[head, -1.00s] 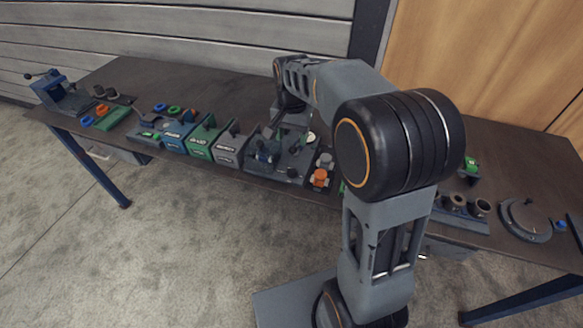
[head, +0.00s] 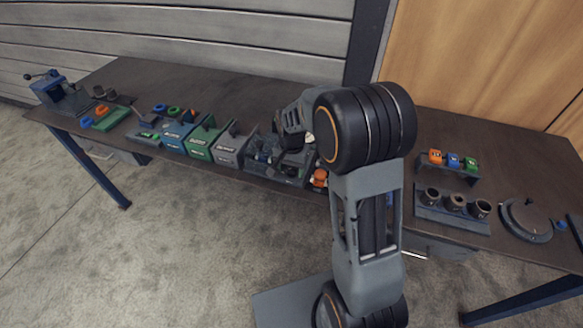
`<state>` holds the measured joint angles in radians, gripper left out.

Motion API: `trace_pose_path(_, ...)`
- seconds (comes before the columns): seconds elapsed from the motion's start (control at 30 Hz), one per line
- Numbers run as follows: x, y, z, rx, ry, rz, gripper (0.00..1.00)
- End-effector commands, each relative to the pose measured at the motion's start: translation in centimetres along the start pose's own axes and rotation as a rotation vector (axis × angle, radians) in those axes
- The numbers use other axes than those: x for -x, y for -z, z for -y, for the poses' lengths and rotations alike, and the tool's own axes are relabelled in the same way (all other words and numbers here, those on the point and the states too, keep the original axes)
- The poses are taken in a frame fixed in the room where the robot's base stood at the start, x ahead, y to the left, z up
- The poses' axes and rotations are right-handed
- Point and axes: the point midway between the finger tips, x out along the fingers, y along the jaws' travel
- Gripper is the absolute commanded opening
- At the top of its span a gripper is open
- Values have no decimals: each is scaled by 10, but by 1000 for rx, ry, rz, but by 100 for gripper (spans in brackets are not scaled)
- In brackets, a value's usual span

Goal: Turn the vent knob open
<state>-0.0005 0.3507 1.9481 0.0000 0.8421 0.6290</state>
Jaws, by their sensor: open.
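A dark grey fixture (head: 272,173) with several small dark fittings sits at the middle of the bench's front edge. My arm covers its right part. I cannot pick out the vent knob among these fittings. A small pale round part (head: 309,139) shows at the back right of the fixture, partly behind my arm. The end of my arm, with my gripper (head: 290,139), is over the back of this fixture. The gripper is open, but its fingertips are small, dark and hard to separate from the fittings. I cannot tell whether they touch anything.
Labelled blue, green and grey bins (head: 200,145) stand left of the fixture. An orange part (head: 320,178) lies close to its right side. Farther right are a rack of coloured blocks (head: 452,160), a cup holder (head: 453,216) and a round plate (head: 526,220). The bench back is clear.

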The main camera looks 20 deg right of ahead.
Motion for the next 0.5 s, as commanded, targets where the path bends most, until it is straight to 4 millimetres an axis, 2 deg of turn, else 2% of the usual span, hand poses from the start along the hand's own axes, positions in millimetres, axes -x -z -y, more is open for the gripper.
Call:
trace_pose_path(0.27,-1,0,0,0,0,0,60)
trace_pose_path(0.5,-1,0,0,0,0,0,38)
